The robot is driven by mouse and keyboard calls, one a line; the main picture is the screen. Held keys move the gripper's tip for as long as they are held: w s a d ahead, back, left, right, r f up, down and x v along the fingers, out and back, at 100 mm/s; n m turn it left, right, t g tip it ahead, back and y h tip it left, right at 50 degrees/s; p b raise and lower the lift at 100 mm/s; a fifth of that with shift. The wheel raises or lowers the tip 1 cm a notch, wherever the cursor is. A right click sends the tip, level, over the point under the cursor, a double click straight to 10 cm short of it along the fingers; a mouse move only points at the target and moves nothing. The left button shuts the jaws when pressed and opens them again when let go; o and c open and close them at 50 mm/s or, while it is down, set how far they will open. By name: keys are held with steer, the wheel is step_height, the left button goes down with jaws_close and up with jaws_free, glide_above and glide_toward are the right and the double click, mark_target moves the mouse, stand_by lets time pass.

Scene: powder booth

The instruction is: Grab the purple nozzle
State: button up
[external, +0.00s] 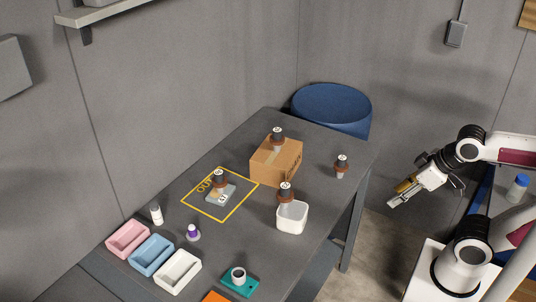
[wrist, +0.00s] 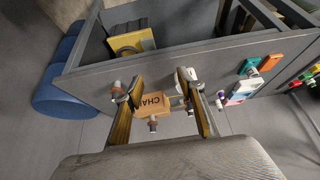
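The purple nozzle (external: 193,232) stands upright on the grey table near its front left, beside the coloured trays. My gripper (external: 397,201) is off the table's right side, far from the nozzle. In the wrist view my gripper (wrist: 162,80) has its two fingers well apart, open and empty.
Pink (external: 127,239), blue (external: 151,254) and white (external: 178,271) trays stand near the nozzle, with a white bottle (external: 156,214). A cardboard box (external: 262,168), a white container (external: 292,218) and several brown-collared nozzles lie between it and my gripper.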

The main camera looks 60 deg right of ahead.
steer(key=w+a+n+t+y, duration=0.15)
steer(key=w+a, duration=0.25)
steer(key=w, duration=1.1)
steer(key=w+a+n+t, duration=0.15)
steer(key=w+a, duration=0.25)
steer(key=w, duration=1)
steer(key=n+t+y, duration=0.2)
steer(key=t+y, duration=0.1)
steer(key=y, duration=0.1)
glide_toward(194, 226)
steer(key=shift+w+a+f, duration=0.1)
steer(key=shift+w+f, duration=0.05)
steer(key=shift+w, duration=0.45)
steer(key=shift+w+a+f, duration=0.1)
steer(key=shift+w+f, duration=0.05)
steer(key=shift+w, duration=0.45)
steer(key=shift+w+a+f+y, duration=0.1)
steer(key=shift+a+f+y, duration=0.15)
steer(key=shift+w, duration=0.1)
steer(key=shift+x, duration=1.2)
steer(key=shift+x, duration=2.6)
